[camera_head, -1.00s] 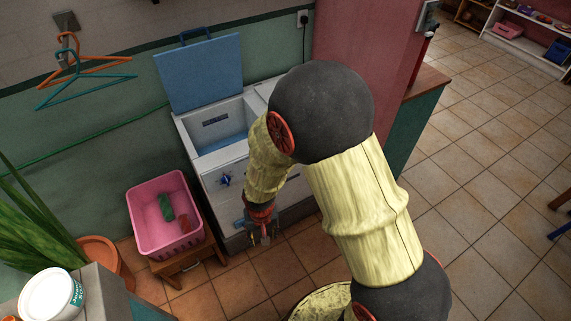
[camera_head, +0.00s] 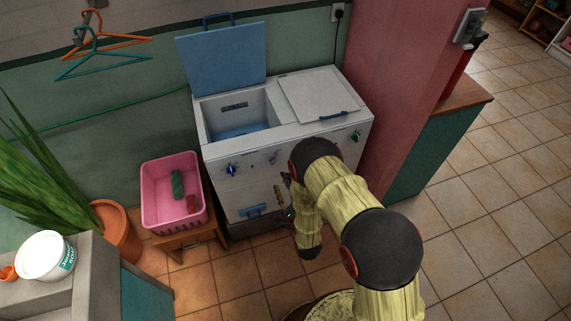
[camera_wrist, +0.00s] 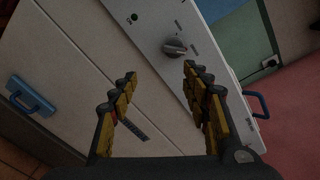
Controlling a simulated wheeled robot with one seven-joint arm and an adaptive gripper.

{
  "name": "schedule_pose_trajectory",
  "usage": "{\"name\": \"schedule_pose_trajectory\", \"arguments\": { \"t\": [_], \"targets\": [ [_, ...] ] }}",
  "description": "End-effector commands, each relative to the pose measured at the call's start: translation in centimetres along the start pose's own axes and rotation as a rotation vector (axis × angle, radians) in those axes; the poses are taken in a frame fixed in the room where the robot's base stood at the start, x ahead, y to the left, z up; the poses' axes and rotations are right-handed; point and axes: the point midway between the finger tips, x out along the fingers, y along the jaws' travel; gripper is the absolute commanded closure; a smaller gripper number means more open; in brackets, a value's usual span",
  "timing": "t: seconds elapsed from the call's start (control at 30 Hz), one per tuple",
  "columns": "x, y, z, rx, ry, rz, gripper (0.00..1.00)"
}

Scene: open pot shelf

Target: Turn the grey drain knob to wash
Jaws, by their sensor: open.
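The grey drain knob (camera_wrist: 174,47) sits on the white control panel, with small marks near it. In the wrist view it is ahead of my gripper (camera_wrist: 160,78), beyond the gap between the fingers. The fingers are open, empty and apart from the knob. In the head view the white washing machine (camera_head: 215,155) stands against the wall, and the grey knob (camera_head: 273,158) is small on its front panel. My gripper (camera_head: 284,192) is in front of the machine, below the panel, partly hidden by my arm.
A blue knob (camera_head: 231,169) and a green knob (camera_head: 355,135) flank the grey one. The blue lid (camera_head: 222,60) stands open. A blue handle (camera_head: 252,211) sticks out low on the front. A pink basket (camera_head: 160,222) stands at left; a pink wall (camera_head: 405,80) is at right.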

Motion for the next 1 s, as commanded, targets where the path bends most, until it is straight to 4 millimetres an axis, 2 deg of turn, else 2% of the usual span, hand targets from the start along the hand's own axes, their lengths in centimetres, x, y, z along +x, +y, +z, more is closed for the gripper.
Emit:
{"name": "schedule_pose_trajectory", "arguments": {
  "t": [0.1,0.27,0.7,1.0],
  "targets": [
    [-0.2,-1.8,1.2,0.131,-0.05,-0.065,0.53],
    [0.2,-2.0,1.4,0.2,-0.058,-0.071,0.53],
    [6.2,-2.4,1.6,0.199,-0.058,-0.07,0.53],
    [7.6,-2.5,1.7,0.198,-0.056,-0.068,0.53]
  ]
}}
